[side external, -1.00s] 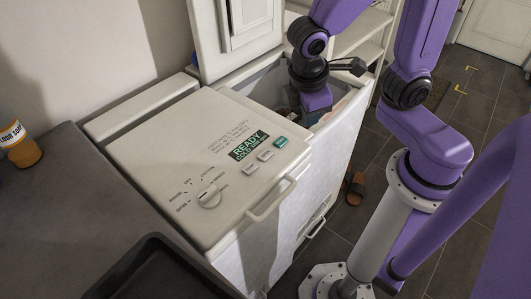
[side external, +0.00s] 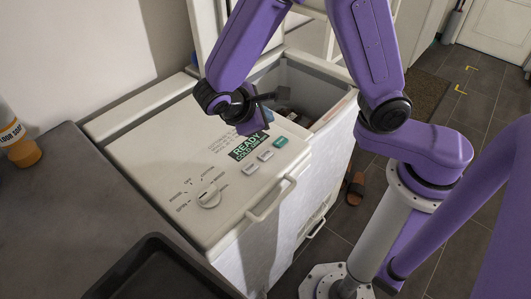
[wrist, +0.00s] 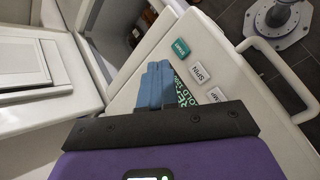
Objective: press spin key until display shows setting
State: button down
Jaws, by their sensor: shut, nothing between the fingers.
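The near toploader's white panel carries a dark display (side external: 248,146) with bright green text reading "READY" and a second line starting "COLD". The white SPIN key (wrist: 200,73) sits between a teal key (wrist: 180,48) and another white key ending in "MP" (wrist: 215,95). In the side view the SPIN key (side external: 266,155) is the middle of the row in front of the display. My gripper (side external: 268,116) is above the panel, behind the display and keys. In the wrist view its blue fingers (wrist: 155,82) are together and empty, partly hiding the display, apart from the SPIN key.
A round dial (side external: 208,195) is on the panel's left. A handle (side external: 270,200) sticks out at the panel's front edge. An open tub (side external: 320,85) lies behind the panel. A black tray (side external: 160,270) and a soap bottle (side external: 18,140) are on the counter.

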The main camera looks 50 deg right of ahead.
aim_at(264, 157)
jog(key=shift+f, duration=0.15)
dwell(0.3)
jog(key=shift+f, duration=4.3)
jog(key=shift+f, duration=0.15)
jog(key=shift+f, duration=0.3)
jog(key=shift+f, duration=0.35)
jog(key=shift+r, duration=0.8)
jog(key=shift+r, duration=2.5)
